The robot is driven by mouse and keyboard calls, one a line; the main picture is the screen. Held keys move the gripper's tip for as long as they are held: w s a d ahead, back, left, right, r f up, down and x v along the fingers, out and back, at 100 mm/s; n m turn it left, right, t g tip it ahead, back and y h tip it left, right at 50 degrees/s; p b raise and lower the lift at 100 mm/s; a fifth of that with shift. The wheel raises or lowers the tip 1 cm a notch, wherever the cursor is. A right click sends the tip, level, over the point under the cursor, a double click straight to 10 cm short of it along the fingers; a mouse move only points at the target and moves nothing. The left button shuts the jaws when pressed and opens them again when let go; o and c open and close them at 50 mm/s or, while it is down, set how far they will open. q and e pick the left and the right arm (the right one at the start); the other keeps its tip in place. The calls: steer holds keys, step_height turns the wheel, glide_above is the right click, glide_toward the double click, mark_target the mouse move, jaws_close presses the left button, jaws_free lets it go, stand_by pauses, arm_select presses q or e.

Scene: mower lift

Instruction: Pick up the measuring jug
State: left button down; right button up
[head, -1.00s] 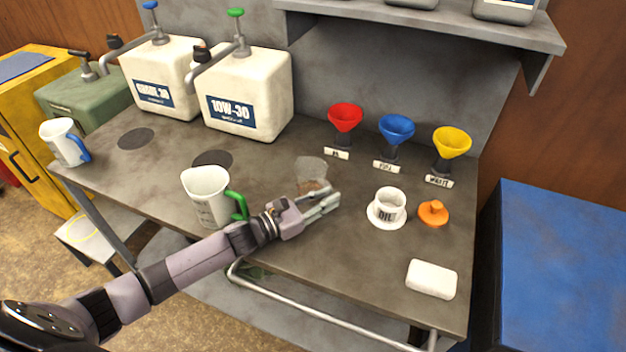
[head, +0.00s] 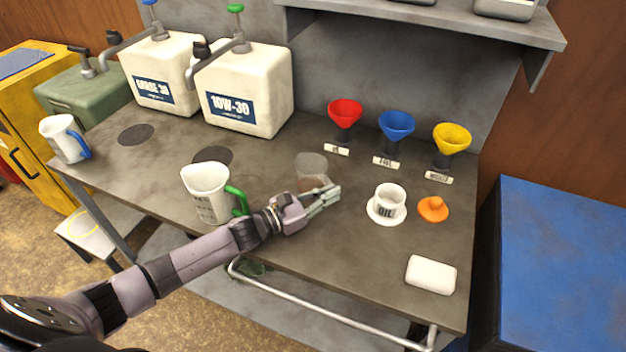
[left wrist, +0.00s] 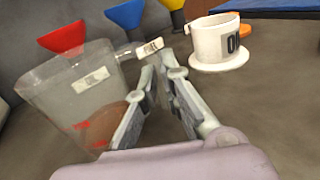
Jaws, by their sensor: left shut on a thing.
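A clear measuring jug (head: 311,166) with a little brown liquid is at the middle of the bench. In the left wrist view, the jug (left wrist: 82,88) fills the left side and shows red marks and a pale label. My left gripper (head: 327,196) is shut on the jug at its near right side. In the left wrist view, the gripper's (left wrist: 165,65) fingers come together beside the jug wall. The grasped part is hard to make out. Whether the jug's base touches the bench is unclear. My right gripper is not in view.
A white jug with a green handle (head: 208,197) stands close to my left forearm. A white OIL cup (head: 389,199), an orange plug (head: 433,209) and a white block (head: 431,275) lie to the right. Red (head: 345,112), blue (head: 396,126) and yellow funnels (head: 451,138) stand behind.

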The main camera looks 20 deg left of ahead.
arm_select(q)
steer(key=shift+r, duration=0.25)
stand_by(0.3)
